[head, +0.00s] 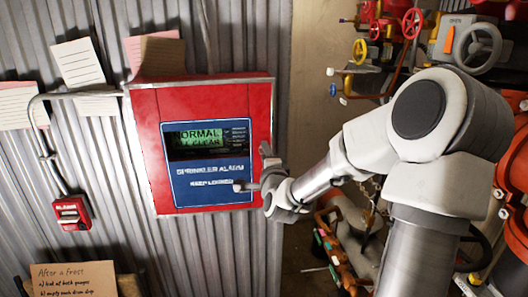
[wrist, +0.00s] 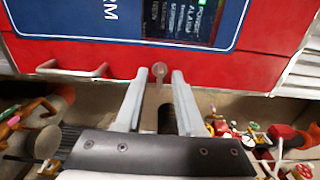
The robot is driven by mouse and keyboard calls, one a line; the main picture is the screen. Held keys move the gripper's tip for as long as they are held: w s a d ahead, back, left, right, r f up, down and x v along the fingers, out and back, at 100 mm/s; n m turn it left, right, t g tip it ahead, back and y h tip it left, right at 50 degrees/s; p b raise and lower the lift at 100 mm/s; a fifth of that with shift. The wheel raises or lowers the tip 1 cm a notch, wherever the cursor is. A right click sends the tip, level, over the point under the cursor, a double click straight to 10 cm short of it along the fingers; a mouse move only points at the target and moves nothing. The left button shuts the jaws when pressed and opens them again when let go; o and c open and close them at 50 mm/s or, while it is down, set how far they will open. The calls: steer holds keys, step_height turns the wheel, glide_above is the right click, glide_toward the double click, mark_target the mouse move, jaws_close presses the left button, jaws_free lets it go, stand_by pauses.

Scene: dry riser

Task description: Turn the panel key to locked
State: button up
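The red sprinkler alarm panel (head: 225,93) hangs on the corrugated wall. Its blue face has a green display reading "ORMAL" and "CLEAR", partly cut, above the words "keep locked". In the wrist view, a small round-headed grey key (wrist: 159,70) stands at the panel's edge. My gripper (wrist: 158,76) is open, with one finger on each side of the key and a visible gap to both. It is at the panel's right side in the head view (head: 254,172), where the key cannot be made out. The lock's marking is not readable.
A silver bar handle (wrist: 75,70) is on the panel, left of the key in the wrist view. A small red alarm box (head: 71,213) is on the wall at lower left. Pipes and valve wheels (head: 478,48) crowd the right. Paper notes (head: 78,62) hang at upper left.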

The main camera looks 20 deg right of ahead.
stand_by(0.3)
jaws_close()
steer(key=shift+n+b, duration=0.4)
steer(key=shift+b, duration=0.05)
steer(key=shift+n+b, duration=8.6)
steer(key=shift+b, duration=1)
